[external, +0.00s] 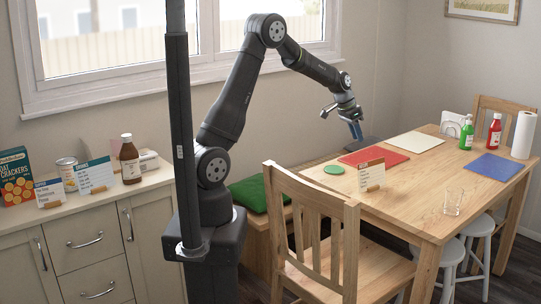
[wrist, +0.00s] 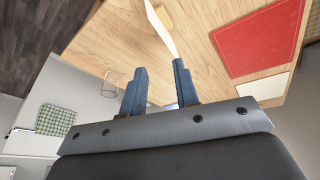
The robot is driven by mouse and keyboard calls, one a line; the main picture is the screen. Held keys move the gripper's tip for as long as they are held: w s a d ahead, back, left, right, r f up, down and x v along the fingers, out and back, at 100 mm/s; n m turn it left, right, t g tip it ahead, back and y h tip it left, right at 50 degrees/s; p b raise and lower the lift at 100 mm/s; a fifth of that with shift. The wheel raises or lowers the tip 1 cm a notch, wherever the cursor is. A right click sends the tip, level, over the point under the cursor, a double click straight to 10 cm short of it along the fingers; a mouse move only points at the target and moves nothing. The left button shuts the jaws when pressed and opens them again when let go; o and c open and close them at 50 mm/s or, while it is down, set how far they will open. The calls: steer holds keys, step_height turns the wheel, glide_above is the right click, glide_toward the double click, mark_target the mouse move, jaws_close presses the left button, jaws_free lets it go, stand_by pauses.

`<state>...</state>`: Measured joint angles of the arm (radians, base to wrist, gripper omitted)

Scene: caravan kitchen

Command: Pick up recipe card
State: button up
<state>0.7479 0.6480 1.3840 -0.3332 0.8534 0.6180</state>
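A recipe card (external: 370,174) with a reddish-brown heading stands upright in a small wooden holder on the near left part of the table. In the wrist view the card (wrist: 158,32) shows nearly edge-on as a thin pale strip, with its wooden holder (wrist: 164,16) beside it. My gripper (external: 356,131) is above the far left side of the table, apart from the card. In the wrist view my gripper (wrist: 160,65) has its two blue fingers spread, with nothing held.
Two more cards (external: 48,192) (external: 96,175) stand on the left counter. The table (external: 405,205) bears red (external: 373,157), white (external: 415,142) and blue (external: 492,166) mats, bottles (external: 467,133) and a clear glass (external: 452,201). A wooden chair (external: 310,215) stands at the near left side.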

steer(key=a+n, duration=0.2)
steer(key=n, duration=0.1)
glide_toward(368, 170)
steer(key=a+x, duration=0.1)
steer(key=x, duration=0.4)
steer(key=shift+h, duration=0.3)
steer(key=x, duration=0.4)
steer(key=shift+s+d+f, duration=0.1)
steer(key=shift+d+f, duration=0.15)
steer(key=shift+f, duration=0.05)
steer(key=shift+d+f+t, duration=0.3)
steer(key=shift+d+f, duration=0.05)
steer(key=shift+f, duration=0.3)
steer(key=shift+c, duration=0.2)
jaws_close()
